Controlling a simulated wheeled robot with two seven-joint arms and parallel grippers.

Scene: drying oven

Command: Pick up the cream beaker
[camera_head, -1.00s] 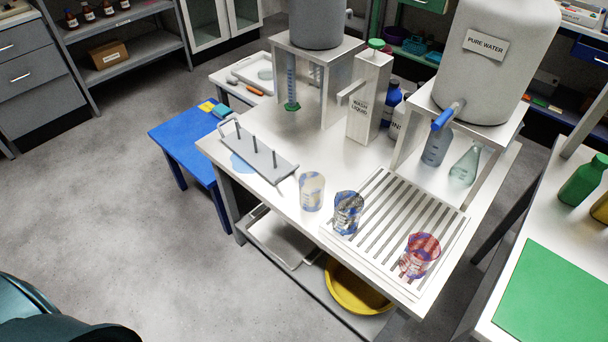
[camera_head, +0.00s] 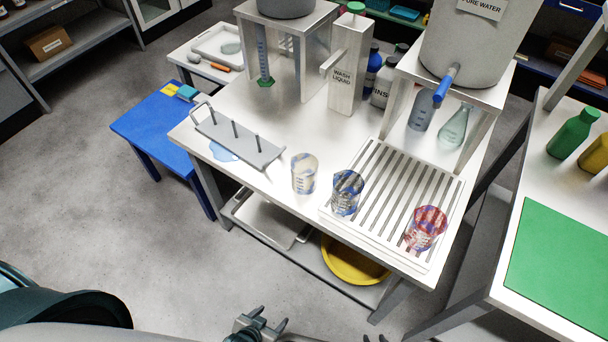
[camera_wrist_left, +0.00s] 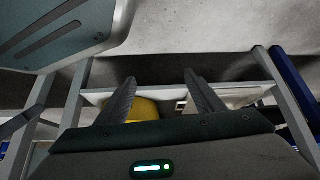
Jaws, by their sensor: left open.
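The cream beaker (camera_head: 304,174) stands upright on the white table, left of the slatted drain rack. A blue-patterned beaker (camera_head: 346,192) and a red-patterned beaker (camera_head: 426,228) stand to its right, at and on the rack. My left gripper (camera_head: 268,322) is low at the bottom edge of the head view, in front of the table and apart from the beakers. In the left wrist view its two fingers (camera_wrist_left: 159,78) are spread with nothing between them. Small tips, apparently of my right gripper (camera_head: 375,338), barely show at the bottom edge; their opening is unclear.
The drain rack (camera_head: 385,258) covers the table's right front. A grey peg stand (camera_head: 238,142) lies left of the cream beaker. Dispenser stands rise behind. A yellow basin (camera_head: 352,262) sits on the shelf below. A side table with a green mat (camera_head: 560,255) is at right.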

